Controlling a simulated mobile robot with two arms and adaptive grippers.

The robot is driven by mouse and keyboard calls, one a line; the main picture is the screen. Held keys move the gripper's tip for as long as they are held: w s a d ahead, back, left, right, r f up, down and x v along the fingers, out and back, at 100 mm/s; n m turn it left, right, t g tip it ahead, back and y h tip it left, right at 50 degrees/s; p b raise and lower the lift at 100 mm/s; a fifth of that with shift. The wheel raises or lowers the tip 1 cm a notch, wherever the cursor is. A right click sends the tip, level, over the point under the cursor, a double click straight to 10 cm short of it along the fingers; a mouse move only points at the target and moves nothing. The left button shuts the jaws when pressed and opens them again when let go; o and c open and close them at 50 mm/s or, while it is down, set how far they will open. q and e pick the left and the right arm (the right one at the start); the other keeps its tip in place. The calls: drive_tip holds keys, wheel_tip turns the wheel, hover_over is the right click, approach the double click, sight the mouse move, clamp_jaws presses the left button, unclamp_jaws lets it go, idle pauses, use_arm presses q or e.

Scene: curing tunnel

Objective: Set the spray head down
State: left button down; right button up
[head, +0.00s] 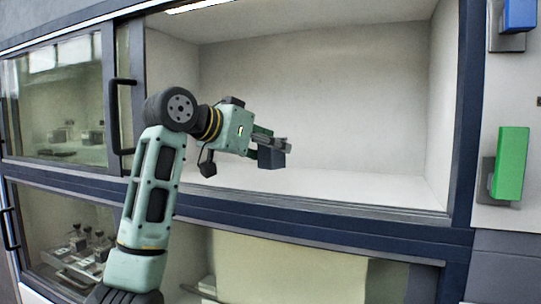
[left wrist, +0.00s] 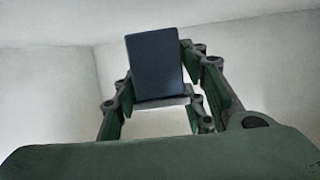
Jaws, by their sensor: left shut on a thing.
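My left gripper (head: 265,144) reaches into the open upper compartment (head: 320,110) and is shut on the spray head. The spray head (head: 271,158) shows as a dark blue-grey block at the fingertips, above the pale compartment floor. In the left wrist view the spray head (left wrist: 155,66) is a dark rectangular block between the fingers, and a lighter strip runs along its lower edge. Whether it touches the floor cannot be told for sure. My right gripper is not in either view.
The compartment floor (head: 370,187) is bare, with a dark blue front sill (head: 330,216). A glass door (head: 60,100) with a black handle (head: 113,115) stands left of the opening. Below are another glazed bay with several small items (head: 90,247). Green (head: 511,162) and blue (head: 519,14) blocks are on the right wall.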

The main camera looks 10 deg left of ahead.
sight(263, 161)
use_arm(q)
drive_tip(key=shift+s+a+f+p, duration=0.2)
drive_tip(key=shift+f+p, duration=0.15)
drive_tip(key=shift+f, duration=0.25)
drive_tip(key=shift+s+a+f+p, duration=0.15)
drive_tip(key=shift+f+p, duration=0.2)
drive_tip(key=shift+f, duration=0.55)
drive_tip(key=shift+w+f, duration=0.1)
drive_tip(key=shift+f, duration=0.2)
drive_tip(key=shift+d, duration=0.15)
drive_tip(key=c, duration=1.5)
unclamp_jaws()
drive_tip(key=shift+f, duration=0.1)
drive_tip(key=o, duration=0.4)
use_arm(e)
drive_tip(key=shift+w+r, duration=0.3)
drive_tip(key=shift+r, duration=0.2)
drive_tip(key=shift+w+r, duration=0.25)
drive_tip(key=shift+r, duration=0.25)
